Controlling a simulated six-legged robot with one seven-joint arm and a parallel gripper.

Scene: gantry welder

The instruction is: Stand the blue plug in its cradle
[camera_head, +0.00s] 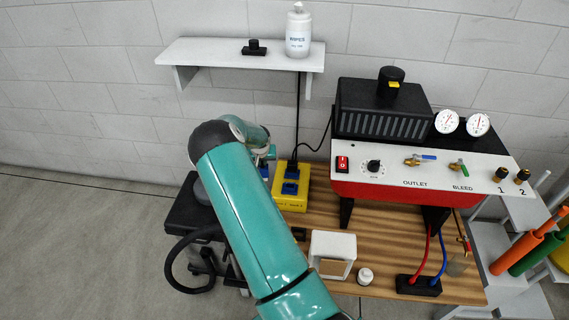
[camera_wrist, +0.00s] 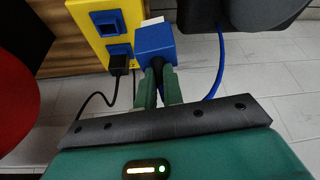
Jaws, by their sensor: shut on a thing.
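The blue plug (camera_wrist: 155,42) is held between the green fingers of my gripper (camera_wrist: 160,72), which is shut on it. A pale piece shows at the plug's far end in the wrist view. A blue cable (camera_wrist: 219,62) hangs at its right. The plug is close beside a yellow socket box (camera_wrist: 84,17) with blue sockets; I cannot tell whether they touch. In the head view the yellow box (camera_head: 291,206) stands at the bench's back left, and my gripper is mostly hidden behind my arm, with a bit of blue (camera_head: 262,153) showing. I cannot make out the cradle for certain.
A black plug (camera_wrist: 119,63) with a cord sits at the yellow box's lower socket. A shelf (camera_head: 220,52) hangs above. A red and white welder panel (camera_head: 400,178) stands to the right. A white box (camera_head: 332,247) and small white bottle (camera_head: 365,276) stand at the bench front.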

